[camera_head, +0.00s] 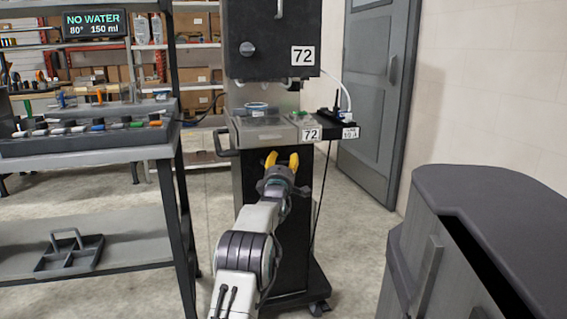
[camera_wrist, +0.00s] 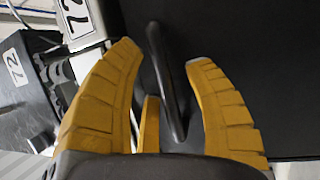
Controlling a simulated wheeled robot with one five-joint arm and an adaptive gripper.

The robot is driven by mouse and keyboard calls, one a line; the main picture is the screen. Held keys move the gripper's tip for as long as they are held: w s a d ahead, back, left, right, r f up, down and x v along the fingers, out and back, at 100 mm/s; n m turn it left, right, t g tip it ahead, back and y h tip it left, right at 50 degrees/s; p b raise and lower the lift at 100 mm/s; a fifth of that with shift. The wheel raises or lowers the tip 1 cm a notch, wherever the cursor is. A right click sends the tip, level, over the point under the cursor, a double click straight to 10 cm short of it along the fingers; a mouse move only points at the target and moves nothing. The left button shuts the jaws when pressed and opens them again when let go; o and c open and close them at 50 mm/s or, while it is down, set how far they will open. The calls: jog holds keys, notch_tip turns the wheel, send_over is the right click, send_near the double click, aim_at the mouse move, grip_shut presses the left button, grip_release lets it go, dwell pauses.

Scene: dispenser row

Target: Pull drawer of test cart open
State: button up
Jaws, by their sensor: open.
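The test cart (camera_head: 298,232) is a tall dark unit on casters in the middle of the head view, labelled 72. In the wrist view, a black drawer handle (camera_wrist: 166,80) stands out from a flat black front (camera_wrist: 245,75). My gripper (camera_head: 282,158) has yellow fingers and is in front of the cart, just below its worktop. In the wrist view, my gripper (camera_wrist: 166,58) is open, with the handle between its fingers. The handle appears clear of both fingertips. In the head view, my gripper and arm hide the handle and part of the front.
A workbench (camera_head: 90,157) with racks of tools stands at left, with a black tray (camera_head: 68,258) on its lower shelf. A dark grey cabinet (camera_head: 480,240) is at right front. A grey door (camera_head: 375,90) is behind. Some floor is clear between cart and cabinet.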

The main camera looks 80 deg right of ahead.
jog(key=shift+o, duration=0.2)
grip_shut()
dwell(0.4)
